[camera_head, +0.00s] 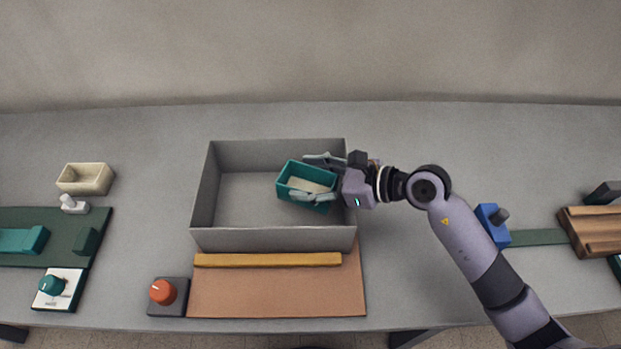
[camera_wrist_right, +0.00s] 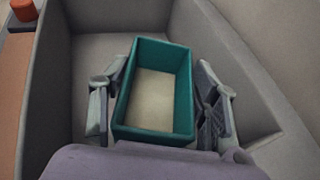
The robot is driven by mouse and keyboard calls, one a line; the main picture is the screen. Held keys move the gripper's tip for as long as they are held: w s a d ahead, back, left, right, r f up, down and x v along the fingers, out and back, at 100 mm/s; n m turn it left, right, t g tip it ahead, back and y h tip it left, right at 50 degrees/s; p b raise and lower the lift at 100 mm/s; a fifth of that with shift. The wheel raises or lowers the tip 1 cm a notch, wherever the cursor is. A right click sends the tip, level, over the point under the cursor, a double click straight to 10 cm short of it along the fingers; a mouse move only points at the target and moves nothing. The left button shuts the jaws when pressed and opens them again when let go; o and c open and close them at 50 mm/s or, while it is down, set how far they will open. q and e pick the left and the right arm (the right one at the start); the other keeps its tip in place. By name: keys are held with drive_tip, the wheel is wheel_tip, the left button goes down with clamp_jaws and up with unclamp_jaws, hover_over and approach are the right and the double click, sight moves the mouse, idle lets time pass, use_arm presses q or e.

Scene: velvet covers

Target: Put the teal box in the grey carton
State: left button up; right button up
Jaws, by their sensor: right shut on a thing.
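The teal box (camera_head: 293,171) is an open-topped box with a pale inside floor. It is in the right part of the grey carton (camera_head: 275,239), within its walls as seen from above. My right gripper (camera_head: 322,177) comes in over the carton's right wall, with one finger on each side of the box, shut on it. In the right wrist view the teal box (camera_wrist_right: 184,95) sits between the two fingers (camera_wrist_right: 158,112), with the carton's walls around it. I cannot tell whether the box touches the carton floor. My left gripper is not in view.
An orange mat (camera_head: 275,292) with a yellow bar (camera_head: 268,260) lies in front of the carton. A red knob (camera_head: 163,291) stands at front left. A cream box (camera_head: 85,179) and a green board (camera_head: 60,222) are at left; a blue block (camera_head: 493,224) is at right.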

drive_tip(key=o, duration=0.8)
drive_tip(key=shift+s+f, duration=0.15)
drive_tip(key=shift+f, duration=0.3)
drive_tip(key=o, duration=0.4)
drive_tip(key=shift+f, duration=0.15)
drive_tip(key=shift+r+p, duration=0.25)
drive_tip(key=shift+p, duration=0.05)
drive_tip(key=shift+r+p, duration=0.4)
drive_tip(key=shift+r, duration=0.05)
drive_tip(key=v, duration=0.4)
drive_tip(key=b+v, duration=0.1)
drive_tip(key=v, duration=0.3)
drive_tip(key=b+v, duration=0.1)
drive_tip(key=v, duration=0.3)
drive_tip(key=shift+r, duration=0.3)
